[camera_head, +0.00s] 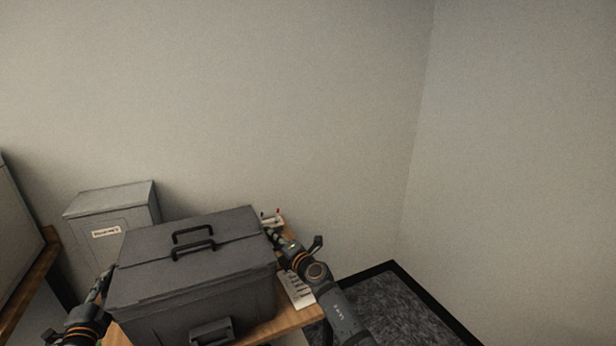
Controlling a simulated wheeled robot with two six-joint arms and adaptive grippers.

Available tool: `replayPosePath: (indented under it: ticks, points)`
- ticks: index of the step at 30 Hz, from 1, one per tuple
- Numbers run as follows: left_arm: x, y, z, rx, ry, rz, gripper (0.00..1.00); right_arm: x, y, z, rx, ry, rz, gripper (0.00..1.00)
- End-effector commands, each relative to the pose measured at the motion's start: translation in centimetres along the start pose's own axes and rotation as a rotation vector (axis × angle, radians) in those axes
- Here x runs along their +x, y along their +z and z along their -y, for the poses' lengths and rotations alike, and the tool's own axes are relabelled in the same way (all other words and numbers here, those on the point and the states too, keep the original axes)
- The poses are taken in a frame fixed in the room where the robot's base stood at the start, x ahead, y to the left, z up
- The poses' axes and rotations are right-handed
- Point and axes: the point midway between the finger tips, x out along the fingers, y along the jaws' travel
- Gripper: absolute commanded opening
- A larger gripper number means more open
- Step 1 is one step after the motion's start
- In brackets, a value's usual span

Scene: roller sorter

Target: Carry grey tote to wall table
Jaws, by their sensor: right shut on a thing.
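The grey tote (190,275), lidded with two black handles on top and a latch in front, is low in the middle of the head view. It is over the wooden wall table (297,322); I cannot tell whether it touches the top. My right gripper (274,236) is at the tote's right side near the lid rim, shut on the tote. My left gripper (104,284) is at the tote's left side, its fingers mostly hidden, so I cannot tell whether it is open or shut.
A grey labelled cabinet (108,212) stands behind the tote at left. A white sheet or keypad (298,290) and a small holder with red-tipped items (271,217) are on the table at right. Another wooden edge (30,280) is far left. Walls close off the back and right.

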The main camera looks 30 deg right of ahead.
Motion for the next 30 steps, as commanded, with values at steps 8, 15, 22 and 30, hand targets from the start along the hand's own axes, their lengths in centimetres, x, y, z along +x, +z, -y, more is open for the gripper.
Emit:
replayPosePath:
  ticks: [8, 15, 22, 30]
  points:
    - [-0.02, -0.01, 0.07, 0.0, 0.002, 0.001, 0.31, 0.02, 0.1, -0.36, 0.0, 0.003, 0.001, 0.0]
    - [-0.04, 0.0, -0.01, 0.0, 0.003, 0.001, 0.57, 0.02, 0.09, -0.35, 0.0, 0.003, 0.001, 0.0]
    - [-0.12, 0.08, -0.36, -0.001, 0.008, 0.002, 0.52, -0.03, 0.01, -0.02, 0.0, -0.002, 0.0, 0.0]
    - [-0.08, 0.04, -0.17, 0.0, 0.005, 0.001, 0.31, -0.01, 0.01, -0.13, 0.0, 0.0, -0.001, 0.0]
